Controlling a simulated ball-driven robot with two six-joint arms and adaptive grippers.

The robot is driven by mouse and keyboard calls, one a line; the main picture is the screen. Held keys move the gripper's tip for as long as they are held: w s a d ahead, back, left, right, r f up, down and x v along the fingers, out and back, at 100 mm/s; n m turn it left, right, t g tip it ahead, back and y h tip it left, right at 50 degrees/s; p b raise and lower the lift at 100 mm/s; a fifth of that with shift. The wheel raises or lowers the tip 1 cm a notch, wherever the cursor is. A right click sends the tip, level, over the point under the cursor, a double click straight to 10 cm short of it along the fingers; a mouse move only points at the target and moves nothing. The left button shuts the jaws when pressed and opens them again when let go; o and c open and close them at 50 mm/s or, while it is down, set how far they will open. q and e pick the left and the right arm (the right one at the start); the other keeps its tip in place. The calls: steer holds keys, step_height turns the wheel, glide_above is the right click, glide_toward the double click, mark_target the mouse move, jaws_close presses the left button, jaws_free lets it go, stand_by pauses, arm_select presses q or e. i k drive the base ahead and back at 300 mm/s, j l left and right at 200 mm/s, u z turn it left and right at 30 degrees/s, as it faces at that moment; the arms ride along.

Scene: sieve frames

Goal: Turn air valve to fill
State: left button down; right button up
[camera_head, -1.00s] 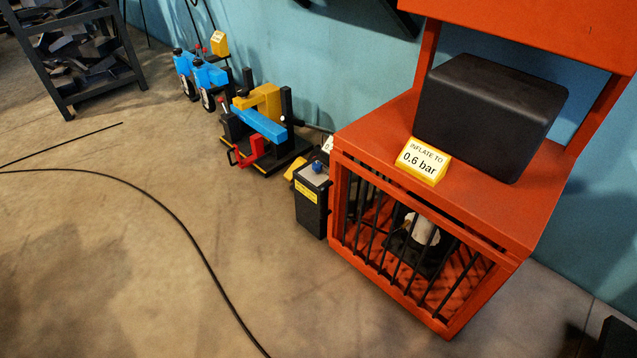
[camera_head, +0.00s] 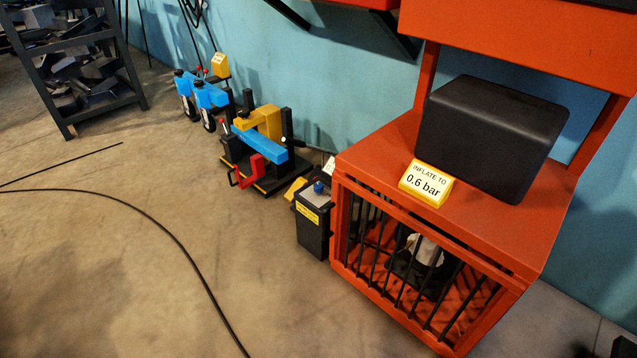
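The likely air valve is a small blue knob (camera_head: 319,187) on the grey top of a black box (camera_head: 313,229) with a yellow label. The box stands on the floor against the left side of an orange barred cage (camera_head: 420,252). A yellow sign (camera_head: 426,183) on the cage top reads "INFLATE TO 0.6 bar". The knob's setting is too small to read. A white round object (camera_head: 424,250) on a dark base sits inside the cage, partly hidden by the bars. Neither gripper can be made out.
A large black rounded block (camera_head: 492,137) sits on the cage top. Blue, yellow and red machines (camera_head: 262,140) stand along the blue wall. A dark rack (camera_head: 80,75) is at the far left. A black cable (camera_head: 165,228) crosses the otherwise open floor.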

mark_target(317, 188)
steer(key=i+j+z, duration=0.2)
steer(key=i+j, duration=0.15)
steer(key=j, duration=0.3)
steer(key=i+j+z, duration=0.1)
steer(key=j, duration=0.25)
steer(key=i+j+z, duration=0.1)
steer(key=j, duration=0.25)
steer(key=i+j, duration=0.25)
steer(key=i+j+z, duration=0.15)
steer(key=j, duration=0.35)
steer(key=i+j+z, duration=0.1)
steer(key=j, duration=0.25)
